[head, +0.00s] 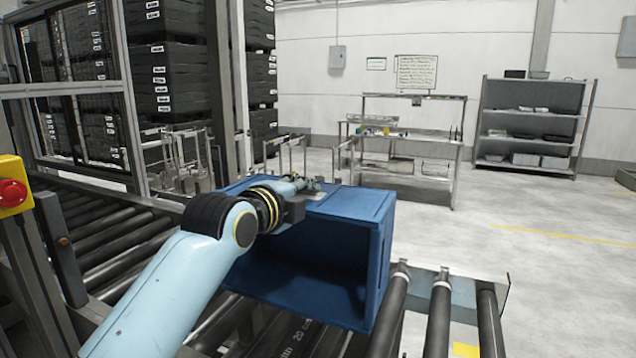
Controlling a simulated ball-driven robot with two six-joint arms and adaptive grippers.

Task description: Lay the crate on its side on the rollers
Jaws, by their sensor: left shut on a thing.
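A blue crate (374,232) is in the middle of the head view, on or just above the rollers (393,310). It is on its side, with its open mouth facing me and to the left. My left arm reaches in from the lower left across the front of the crate. My left gripper (312,187) is at the crate's upper wall and shut on it. The fingertips are small and partly hidden by the wrist. Whether the crate's lower side rests fully on the rollers is hard to tell. My right gripper is not in view.
A roller conveyor (100,235) runs along the left beside a metal frame. A red button on a yellow box (12,194) is at the left edge. Stacked black crates (180,80) stand behind. A steel workbench (410,150) and shelf (530,125) are farther back, with open floor at right.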

